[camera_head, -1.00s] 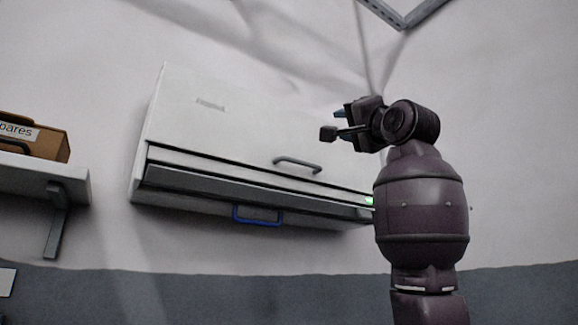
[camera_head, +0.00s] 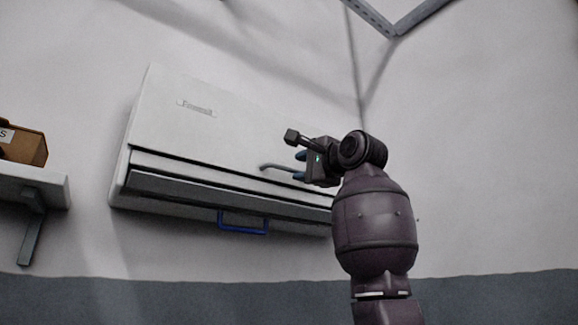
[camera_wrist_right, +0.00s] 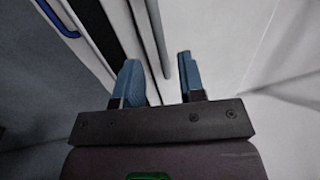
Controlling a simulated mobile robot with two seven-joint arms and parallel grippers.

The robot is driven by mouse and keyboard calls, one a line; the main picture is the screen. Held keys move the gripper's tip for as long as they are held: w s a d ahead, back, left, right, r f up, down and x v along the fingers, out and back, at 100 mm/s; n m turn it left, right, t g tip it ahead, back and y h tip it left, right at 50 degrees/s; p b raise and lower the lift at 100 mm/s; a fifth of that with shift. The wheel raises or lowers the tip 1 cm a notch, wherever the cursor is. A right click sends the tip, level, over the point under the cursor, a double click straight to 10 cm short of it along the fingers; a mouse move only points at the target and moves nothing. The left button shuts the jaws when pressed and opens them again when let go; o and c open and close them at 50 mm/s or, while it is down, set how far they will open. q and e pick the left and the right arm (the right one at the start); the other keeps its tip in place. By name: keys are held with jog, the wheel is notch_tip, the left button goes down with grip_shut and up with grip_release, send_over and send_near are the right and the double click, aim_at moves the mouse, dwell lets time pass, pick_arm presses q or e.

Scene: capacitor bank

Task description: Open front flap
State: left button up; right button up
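The white wall unit (camera_head: 215,125) has a large front flap (camera_head: 200,135) with a label near its top left. A grey bar handle (camera_head: 272,167) sits low on the flap; its right end is hidden behind my right gripper (camera_head: 297,156). In the right wrist view the handle (camera_wrist_right: 161,45) runs between the two blue fingertips of my right gripper (camera_wrist_right: 158,65), which are apart and empty. Whether the fingers reach around the bar is unclear. The flap looks closed. My left gripper is not in view.
A blue handle (camera_head: 242,223) hangs under the unit, and it also shows in the right wrist view (camera_wrist_right: 58,18). A shelf (camera_head: 35,190) with a cardboard box (camera_head: 24,148) is at the left. A grey metal frame (camera_head: 395,22) is at the top. The wall right of my arm is clear.

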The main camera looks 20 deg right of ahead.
aim_at(290, 170)
jog(key=shift+p+x, duration=0.9)
jog(key=shift+x, duration=1.95)
grip_shut()
